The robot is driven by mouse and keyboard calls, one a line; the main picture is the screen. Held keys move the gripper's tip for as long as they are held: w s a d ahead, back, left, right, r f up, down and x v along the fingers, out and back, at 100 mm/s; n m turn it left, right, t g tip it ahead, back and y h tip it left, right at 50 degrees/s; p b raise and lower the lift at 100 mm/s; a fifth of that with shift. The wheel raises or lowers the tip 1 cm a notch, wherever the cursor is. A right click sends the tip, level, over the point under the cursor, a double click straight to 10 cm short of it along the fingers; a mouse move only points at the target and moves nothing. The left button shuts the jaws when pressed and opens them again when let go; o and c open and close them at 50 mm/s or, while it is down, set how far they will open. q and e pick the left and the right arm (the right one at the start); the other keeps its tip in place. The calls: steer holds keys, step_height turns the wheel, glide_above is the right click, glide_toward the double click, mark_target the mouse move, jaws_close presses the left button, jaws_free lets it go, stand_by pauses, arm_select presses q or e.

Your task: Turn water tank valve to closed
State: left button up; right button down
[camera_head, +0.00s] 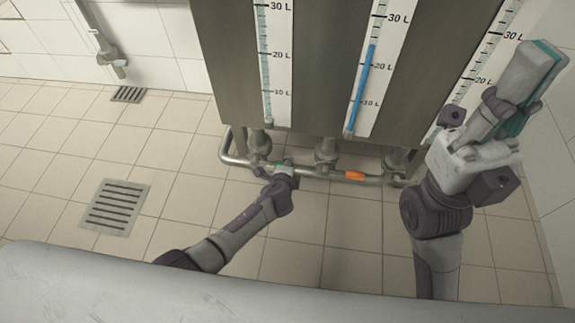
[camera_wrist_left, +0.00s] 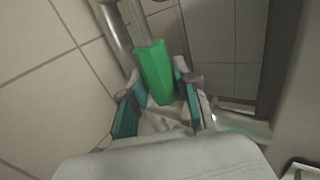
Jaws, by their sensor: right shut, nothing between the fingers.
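A green valve handle (camera_wrist_left: 155,75) fills the middle of the left wrist view, on a grey metal pipe. My left gripper (camera_wrist_left: 160,85) has its two teal-padded fingers spread on either side of the handle, with small gaps showing. In the head view the left gripper (camera_head: 282,168) is low at the pipe under the left gauge, and mostly hides the green handle. An orange valve handle (camera_head: 354,175) lies along the same pipe (camera_head: 320,172), to the right of the left gripper. My right gripper (camera_head: 540,62) is raised at the right, shut and empty, away from the valves.
The grey tank (camera_head: 315,60) stands above the pipe, with several litre gauges; the middle gauge (camera_head: 360,85) shows a blue column. Floor drains (camera_head: 114,205) lie at the left. The tiled floor between is clear. A white wall bounds the right side.

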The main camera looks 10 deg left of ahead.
arm_select(q)
steer(key=o, duration=0.3)
steer(key=v, duration=1.2)
